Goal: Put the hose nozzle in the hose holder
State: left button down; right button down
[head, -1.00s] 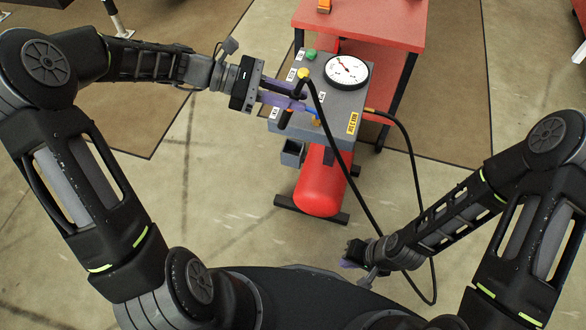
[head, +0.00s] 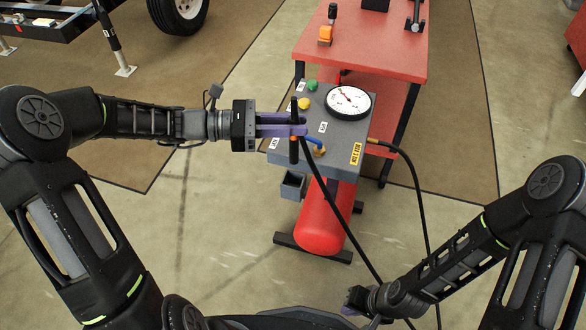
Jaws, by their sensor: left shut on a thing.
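My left gripper (head: 300,125), with purple fingers, is shut on the hose nozzle (head: 294,150), a dark, nearly upright stick with an orange band. It is in front of the left edge of the grey gauge box. The nozzle's lower end shows above the hose holder (head: 292,186), a small dark grey open-topped box at the left side of the machine. The nozzle looks apart from the holder. The black hose (head: 335,215) runs down to the right from the gripper. My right gripper (head: 352,300) is low in the view; its fingers are mostly hidden.
The grey box (head: 345,135) carries a round gauge (head: 348,101), a green button (head: 312,85) and a yellow button (head: 305,103). A red tank (head: 322,225) is below it. A red table (head: 375,50) stands behind.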

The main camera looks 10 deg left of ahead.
aim_at(293, 162)
pick_arm(q)
notch_tip(293, 162, down, 8)
jog(key=shift+b, duration=0.9)
jog(key=shift+f+b, duration=0.65)
jog(key=shift+f, duration=1.6)
jog(key=c, duration=1.3)
grip_release()
jog(key=shift+f, duration=0.1)
